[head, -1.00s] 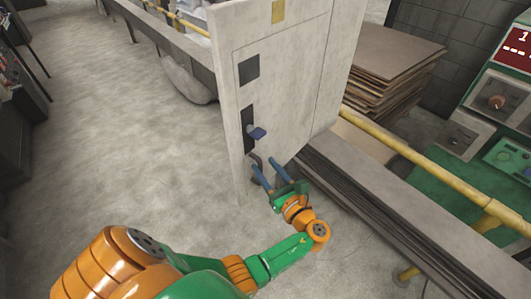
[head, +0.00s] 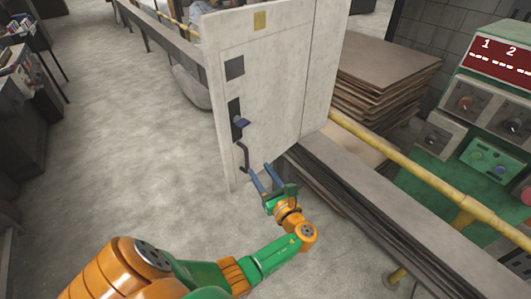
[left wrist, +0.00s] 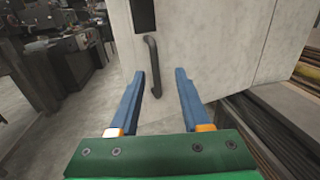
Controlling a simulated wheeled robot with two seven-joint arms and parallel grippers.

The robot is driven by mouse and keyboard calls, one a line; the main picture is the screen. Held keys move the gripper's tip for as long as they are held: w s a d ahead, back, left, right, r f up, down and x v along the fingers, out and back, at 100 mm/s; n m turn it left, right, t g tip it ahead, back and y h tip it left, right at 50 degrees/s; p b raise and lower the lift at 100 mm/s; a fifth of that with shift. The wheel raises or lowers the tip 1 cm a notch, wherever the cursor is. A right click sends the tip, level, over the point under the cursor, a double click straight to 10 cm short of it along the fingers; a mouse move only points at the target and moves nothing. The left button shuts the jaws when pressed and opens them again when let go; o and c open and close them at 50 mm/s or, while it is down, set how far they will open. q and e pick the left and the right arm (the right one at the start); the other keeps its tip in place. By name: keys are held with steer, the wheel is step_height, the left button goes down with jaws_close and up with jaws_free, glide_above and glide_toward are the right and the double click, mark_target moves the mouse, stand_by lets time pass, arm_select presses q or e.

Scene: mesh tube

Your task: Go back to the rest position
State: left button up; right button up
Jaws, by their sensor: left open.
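My left gripper (head: 260,170) is open in front of a tall grey-white cabinet (head: 282,95). Its two blue fingers point toward the cabinet's lower front, and nothing shows between them. A dark curved handle (head: 244,155) on the cabinet is to the left of the fingertips in the head view and apart from them. In the left wrist view the handle (left wrist: 152,62) hangs beyond the open fingers (left wrist: 159,76). My right gripper is not in view.
A flat grey ledge (head: 380,205) and a yellow rail (head: 420,170) run along the right. Stacked brown sheets (head: 385,75) lie behind the cabinet. A control panel (head: 490,120) with a red display stands far right. The floor (head: 120,130) on the left is clear.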

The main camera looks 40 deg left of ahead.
arm_select(q)
steer(key=s+d+f+n+g+h, duration=0.2)
steer(key=s+f+h, duration=0.35)
steer(key=f, duration=0.75)
steer(key=s+d+f+n+g+h, duration=0.1)
steer(key=s+d+f+n+h, duration=0.25)
steer(key=s+f, duration=0.65)
steer(key=s+d+f+n+g+h, duration=0.1)
steer(key=s+d+f+n+h, duration=0.2)
steer(key=s+f+n, duration=0.3)
steer(key=s+d+f+n+g+h, duration=0.2)
steer(key=s+d+f+n+h, duration=0.2)
steer(key=s+n, duration=0.4)
steer(key=s+d+f, duration=0.1)
steer(key=s+f, duration=0.1)
steer(key=s, duration=0.2)
steer(key=shift+s+f+n+h, duration=0.3)
steer(key=shift+f+n, duration=0.05)
